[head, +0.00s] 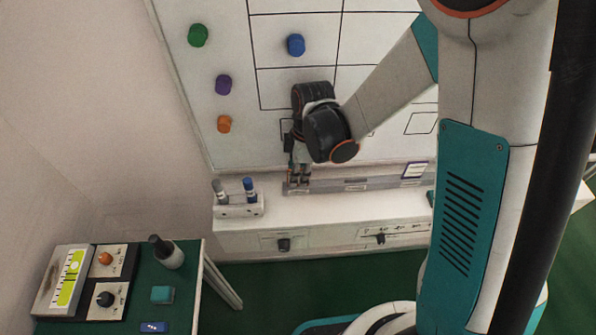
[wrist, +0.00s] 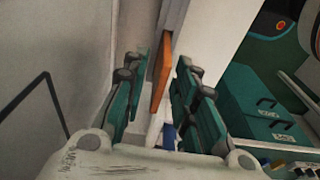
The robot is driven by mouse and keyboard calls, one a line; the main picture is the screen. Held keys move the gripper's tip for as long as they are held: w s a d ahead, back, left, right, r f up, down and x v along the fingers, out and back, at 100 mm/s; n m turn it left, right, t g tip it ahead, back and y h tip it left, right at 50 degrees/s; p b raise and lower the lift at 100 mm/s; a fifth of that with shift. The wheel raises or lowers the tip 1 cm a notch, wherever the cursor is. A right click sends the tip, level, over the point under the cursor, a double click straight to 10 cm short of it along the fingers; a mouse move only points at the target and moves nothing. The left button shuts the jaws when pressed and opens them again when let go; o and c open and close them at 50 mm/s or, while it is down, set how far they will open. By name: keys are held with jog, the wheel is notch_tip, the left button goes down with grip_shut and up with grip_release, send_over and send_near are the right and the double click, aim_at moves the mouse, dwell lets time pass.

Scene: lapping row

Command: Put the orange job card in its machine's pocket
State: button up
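The orange job card (wrist: 161,72) shows nearly edge-on in the wrist view, as a narrow orange strip between the two fingers of my gripper (wrist: 160,85). The fingers stand apart, with a gap visible beside the card. In the head view my gripper (head: 298,178) points down in front of the board's lower edge, at the left end of the grey pocket rail (head: 383,183). Only small orange bits show at the fingertips there; the rest of the card is hidden. I cannot tell how far the card sits in the rail.
A purple-edged white card (head: 415,170) stands at the rail's right part. A marker holder (head: 238,210) sits on the white ledge (head: 330,208), left of my gripper. Colored magnets dot the whiteboard (head: 270,130). A green-topped table (head: 185,290) with instruments stands at lower left.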

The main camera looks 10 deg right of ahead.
jog(key=shift+r, duration=0.15)
notch_tip(320, 180, up, 12)
jog(key=d+p, duration=0.2)
jog(key=p, duration=0.2)
jog(key=s+d+r+m+t+h, duration=0.1)
jog(key=s+d+r+m+t, duration=0.6)
jog(key=s+d+r+m, duration=0.5)
notch_tip(320, 180, up, 2)
jog(key=s+m, duration=0.1)
jog(key=m, duration=0.4)
jog(key=shift+d+m, duration=0.15)
jog(key=shift+m, duration=0.15)
jog(key=shift+f+b, duration=0.55)
jog(key=shift+f, duration=0.1)
